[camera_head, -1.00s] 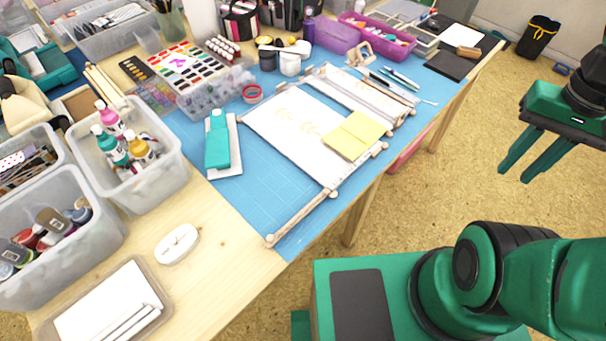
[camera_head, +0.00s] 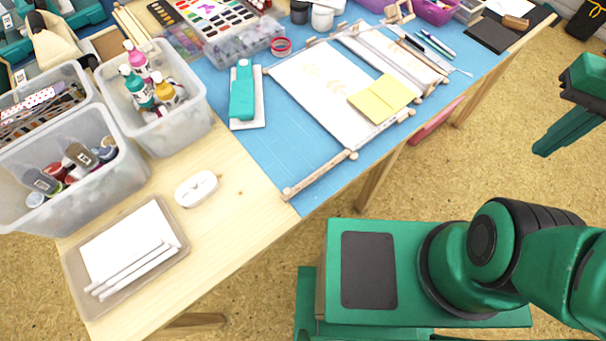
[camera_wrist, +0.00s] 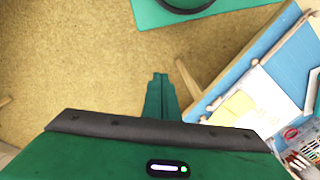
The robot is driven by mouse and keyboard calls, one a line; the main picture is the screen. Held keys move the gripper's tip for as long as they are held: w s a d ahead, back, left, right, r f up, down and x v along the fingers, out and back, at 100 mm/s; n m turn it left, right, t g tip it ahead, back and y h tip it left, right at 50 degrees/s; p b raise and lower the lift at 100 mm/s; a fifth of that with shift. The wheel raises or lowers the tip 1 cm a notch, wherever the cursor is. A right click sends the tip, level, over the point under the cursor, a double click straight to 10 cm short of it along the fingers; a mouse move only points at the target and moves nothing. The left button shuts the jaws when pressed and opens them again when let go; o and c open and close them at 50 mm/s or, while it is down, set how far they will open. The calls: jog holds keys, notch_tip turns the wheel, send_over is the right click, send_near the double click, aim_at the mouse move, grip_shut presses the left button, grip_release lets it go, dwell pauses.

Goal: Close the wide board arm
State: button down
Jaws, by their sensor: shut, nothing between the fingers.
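The wide board (camera_head: 312,98) is a white panel with a wooden frame, lying on the blue mat. Its wooden arm (camera_head: 320,174) sticks out from the board's near corner across the mat, with a knob at its free end near the mat's edge. A yellow folded card (camera_head: 384,98) lies on the board's right part. My gripper (camera_head: 538,150) is over the floor to the right, well apart from the table and the arm. In the wrist view my gripper's fingers (camera_wrist: 160,76) are together and empty, with the board (camera_wrist: 262,98) to their right.
A narrower wooden-framed board (camera_head: 395,52) lies behind the wide one. A teal stapler-like tool (camera_head: 242,92) lies left of it. A white oval object (camera_head: 196,188), a paper tray (camera_head: 82,289) and bottle bins (camera_head: 160,135) fill the left. Floor between table and gripper is clear.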

jog(key=w+a+n, duration=0.8)
jog(key=a+n, duration=0.4)
jog(key=n, duration=0.1)
jog(key=n+g+h, duration=0.1)
jog(key=n+g, duration=0.3)
jog(key=n, duration=2.6)
send_over(287, 199)
notch_tip(287, 199, down, 6)
jog(key=x, duration=0.8)
jog(key=shift+s+d, duration=0.45)
jog(key=shift+s, duration=0.05)
jog(key=shift+w+a+f, duration=0.2)
jog(key=shift+w+f, duration=0.2)
jog(key=shift+w, duration=0.15)
jog(key=shift+w+a+f, duration=0.15)
jog(key=shift+w+f, duration=0.25)
jog(key=shift+w, duration=0.15)
jog(key=shift+w+a+f, duration=0.1)
jog(key=shift+w+a, duration=0.05)
jog(key=shift+w, duration=0.5)
jog(key=shift+w+a, duration=0.1)
jog(key=shift+a, duration=0.1)
